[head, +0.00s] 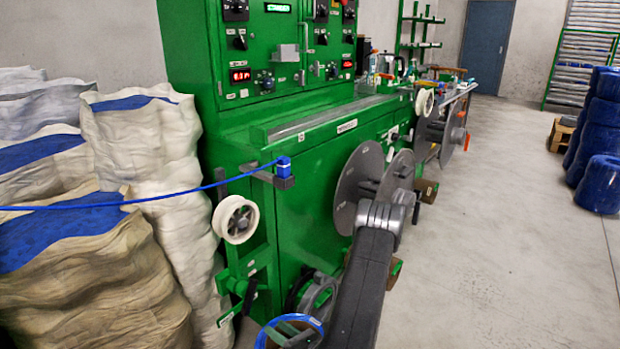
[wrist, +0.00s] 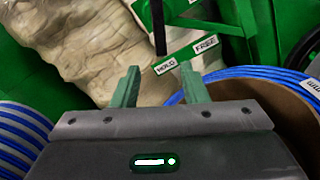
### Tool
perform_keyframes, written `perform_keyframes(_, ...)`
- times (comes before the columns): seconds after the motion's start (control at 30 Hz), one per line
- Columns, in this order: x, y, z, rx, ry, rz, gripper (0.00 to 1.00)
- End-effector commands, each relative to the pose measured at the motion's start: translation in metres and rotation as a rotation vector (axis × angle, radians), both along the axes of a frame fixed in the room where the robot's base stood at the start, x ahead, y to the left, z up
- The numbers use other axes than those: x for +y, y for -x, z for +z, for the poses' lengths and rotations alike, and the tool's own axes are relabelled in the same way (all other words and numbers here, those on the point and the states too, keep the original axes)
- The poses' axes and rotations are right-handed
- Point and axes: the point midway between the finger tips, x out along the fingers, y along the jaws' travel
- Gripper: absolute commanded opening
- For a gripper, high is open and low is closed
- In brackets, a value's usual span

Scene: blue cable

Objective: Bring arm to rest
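My arm (head: 365,285) reaches up from the bottom of the head view, in front of the green machine (head: 300,160). My gripper (wrist: 160,70) shows in the wrist view with its two green fingers apart and nothing between them. Beyond the fingertips are a HOLD label (wrist: 166,67), a FREE label (wrist: 205,44) and a black lever (wrist: 158,28). I cannot tell which label the lever stands at. Blue cable (head: 130,200) runs across the head view into a blue guide (head: 284,165) on the machine.
In the wrist view, blue cable coils lie close at left (wrist: 18,140) and right (wrist: 262,72) of my gripper. Pale sacks (head: 145,160) crowd the machine's left side. A grey reel (head: 352,190) stands behind my arm.

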Motion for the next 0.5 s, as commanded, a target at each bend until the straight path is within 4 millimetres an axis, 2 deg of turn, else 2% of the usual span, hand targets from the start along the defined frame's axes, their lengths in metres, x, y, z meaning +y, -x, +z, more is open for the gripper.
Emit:
perform_keyframes(0.07, -0.007, 0.005, 0.0, 0.002, -0.001, -0.002, 0.4)
perform_keyframes(0.5, 0.049, -0.037, 0.0, -0.002, 0.002, 0.004, 0.4)
